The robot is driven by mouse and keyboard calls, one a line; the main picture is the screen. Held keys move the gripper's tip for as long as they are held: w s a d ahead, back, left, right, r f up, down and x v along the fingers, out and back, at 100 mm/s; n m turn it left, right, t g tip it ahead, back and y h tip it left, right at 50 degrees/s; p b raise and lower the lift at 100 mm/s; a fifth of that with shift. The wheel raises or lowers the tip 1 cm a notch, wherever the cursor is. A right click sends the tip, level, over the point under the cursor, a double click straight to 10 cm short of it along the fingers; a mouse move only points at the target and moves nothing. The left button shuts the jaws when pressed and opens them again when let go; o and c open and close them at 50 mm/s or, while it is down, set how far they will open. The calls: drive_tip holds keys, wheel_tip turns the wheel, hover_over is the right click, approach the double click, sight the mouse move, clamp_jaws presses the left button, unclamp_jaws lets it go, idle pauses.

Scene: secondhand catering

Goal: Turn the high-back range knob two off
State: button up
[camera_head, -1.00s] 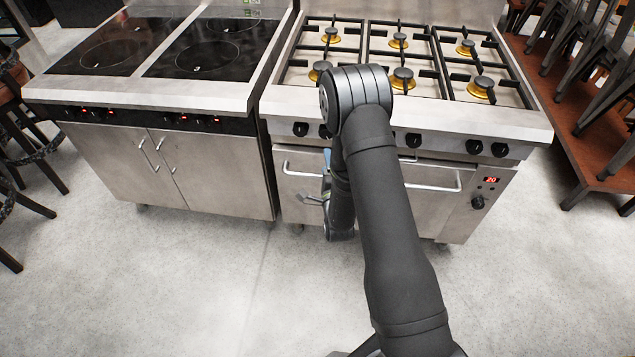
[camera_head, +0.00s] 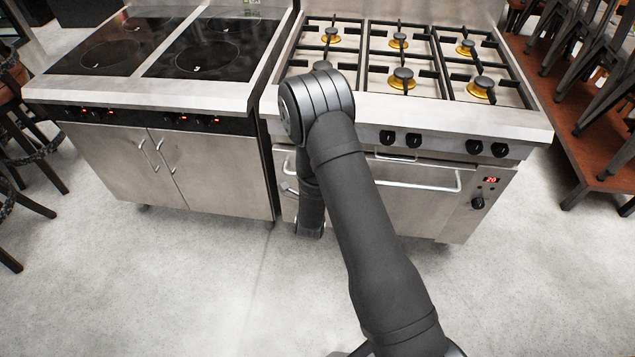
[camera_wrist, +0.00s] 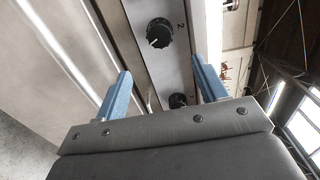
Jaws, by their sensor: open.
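The range (camera_head: 450,115) with several gas burners stands right of centre in the head view. In the wrist view its control panel shows a black knob (camera_wrist: 159,32) beside a printed "2". A second dark knob (camera_wrist: 178,100) is lower, partly hidden by my gripper. My gripper (camera_wrist: 161,67) is open and empty, with blue fingers apart. Knob two lies above the gap between the fingertips in the picture and is not between them. A small pale mark shows on its face; its exact setting is unclear. In the head view my arm hides my gripper and the range's left knobs.
Several other range knobs (camera_head: 413,140) show right of my arm. The oven handle (camera_head: 420,185) sticks out below the panel. An induction unit (camera_head: 150,100) stands to the left. A brown platform (camera_head: 585,150) with stacked chairs is at the right. The floor in front is clear.

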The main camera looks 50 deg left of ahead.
drive_tip(key=v, duration=0.6)
drive_tip(key=shift+s+d, duration=0.25)
idle(0.4)
drive_tip(key=w+a+n, duration=0.1)
drive_tip(key=w+a, duration=0.3)
drive_tip(key=w+a+n, duration=0.2)
drive_tip(key=w+a, duration=0.3)
drive_tip(key=w+a+n, duration=0.1)
drive_tip(key=w+a, duration=0.4)
drive_tip(key=shift+a+n, duration=0.1)
drive_tip(key=shift+n, duration=0.3)
drive_tip(key=shift+c, duration=0.4)
drive_tip(key=shift+s, duration=0.1)
drive_tip(key=c, duration=0.9)
